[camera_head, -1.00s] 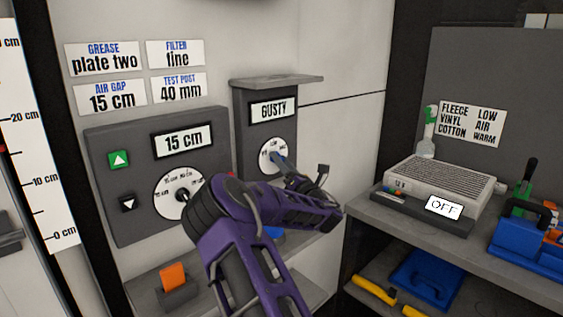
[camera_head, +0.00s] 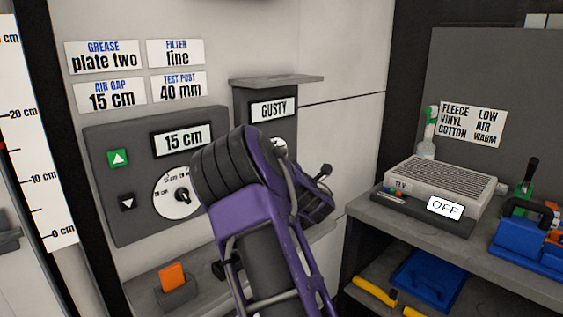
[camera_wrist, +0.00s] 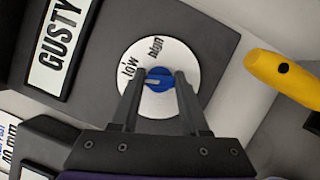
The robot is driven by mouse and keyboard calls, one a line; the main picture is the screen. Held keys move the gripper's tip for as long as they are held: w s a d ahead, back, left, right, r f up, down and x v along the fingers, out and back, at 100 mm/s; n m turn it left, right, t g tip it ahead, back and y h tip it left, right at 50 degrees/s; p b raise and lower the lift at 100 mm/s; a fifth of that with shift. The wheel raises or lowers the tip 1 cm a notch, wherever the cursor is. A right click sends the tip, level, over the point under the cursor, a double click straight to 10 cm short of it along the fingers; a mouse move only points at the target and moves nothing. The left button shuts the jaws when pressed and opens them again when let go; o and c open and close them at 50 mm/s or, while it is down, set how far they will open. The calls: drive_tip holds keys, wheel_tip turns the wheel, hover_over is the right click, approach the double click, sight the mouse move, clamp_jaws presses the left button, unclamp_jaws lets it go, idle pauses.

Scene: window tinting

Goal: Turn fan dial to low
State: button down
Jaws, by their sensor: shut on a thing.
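The fan dial is a blue knob (camera_wrist: 158,79) on a white round face with "low" and "high" printed on it. In the wrist view the face (camera_wrist: 127,51) sits on a dark grey panel beside the "GUSTY" label (camera_wrist: 62,42). The knob's pale pointer mark is on its left side, below the word "low". My gripper (camera_wrist: 160,85) is shut on the knob, one finger on each side. In the head view the panel (camera_head: 264,133) shows "GUSTY", and my purple arm hides nearly all of the dial and my gripper.
Left of the fan panel is a grey panel (camera_head: 105,175) with a "15 cm" display, arrow buttons and another dial. A ledge (camera_head: 277,79) juts out above the fan panel. A yellow object (camera_wrist: 283,78) lies right of the dial in the wrist view. A shelf at right holds a heater-like box (camera_head: 440,182).

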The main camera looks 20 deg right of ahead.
drive_tip(key=shift+r+m+g, duration=0.1)
drive_tip(key=shift+m+g, duration=0.5)
drive_tip(key=shift+m, duration=1.1)
drive_tip(key=shift+m+h+p, duration=0.3)
drive_tip(key=shift+c, duration=2)
unclamp_jaws()
drive_tip(key=s, duration=1.7)
drive_tip(key=shift+s+a, duration=0.2)
drive_tip(key=shift+a, duration=0.2)
